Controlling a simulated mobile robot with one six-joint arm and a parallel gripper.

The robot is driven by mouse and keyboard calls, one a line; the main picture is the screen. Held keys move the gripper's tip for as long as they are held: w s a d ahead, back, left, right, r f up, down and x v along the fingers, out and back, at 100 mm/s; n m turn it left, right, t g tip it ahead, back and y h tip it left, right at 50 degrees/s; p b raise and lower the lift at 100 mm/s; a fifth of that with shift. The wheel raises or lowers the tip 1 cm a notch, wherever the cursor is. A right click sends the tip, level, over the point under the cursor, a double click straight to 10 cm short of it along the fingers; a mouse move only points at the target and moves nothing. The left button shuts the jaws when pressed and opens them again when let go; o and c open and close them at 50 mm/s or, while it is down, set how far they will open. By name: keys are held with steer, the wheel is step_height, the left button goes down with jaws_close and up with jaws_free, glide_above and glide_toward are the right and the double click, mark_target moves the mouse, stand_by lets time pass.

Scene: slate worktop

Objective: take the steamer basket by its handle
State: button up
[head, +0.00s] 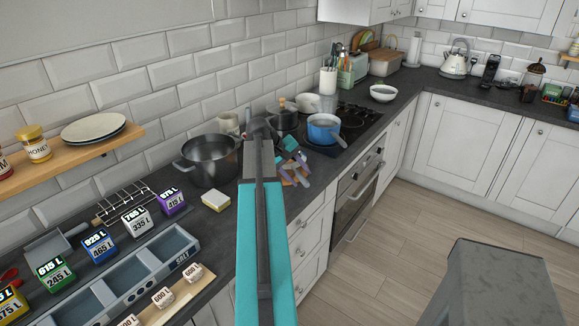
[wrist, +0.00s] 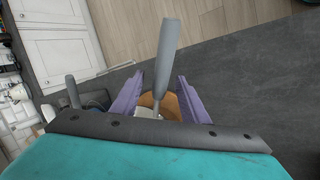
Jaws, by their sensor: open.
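The steamer basket appears in the wrist view as a round brown body (wrist: 173,105) with a long grey handle (wrist: 168,45). Most of its body is hidden behind my gripper. My gripper (wrist: 160,80) is open, with one purple finger on each side of the handle. I see a gap between each finger and the handle. In the head view my gripper (head: 291,168) is low over the worktop, right of the dark pot, and my arm hides much of the spot.
A dark pot (head: 209,160) stands left of my arm. A blue saucepan (head: 324,130) is on the hob behind my gripper; its handle points towards the front. A divided grey tray (head: 118,285), labelled cubes and a sponge (head: 216,201) lie at the left. The worktop's front edge is close.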

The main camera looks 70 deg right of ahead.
jaws_close()
steer(key=shift+r, duration=0.25)
steer(key=shift+r+b, duration=0.65)
steer(key=shift+r, duration=0.7)
steer(key=shift+s+r, duration=0.1)
steer(key=shift+r, duration=0.1)
steer(key=s+a+r+b, duration=0.1)
steer(key=s+a+b, duration=0.2)
steer(key=s+a, duration=0.6)
steer(key=s, duration=0.3)
steer(key=shift+s+a+r, duration=0.2)
steer(key=shift+s+r, duration=0.05)
steer(key=shift+s, duration=0.1)
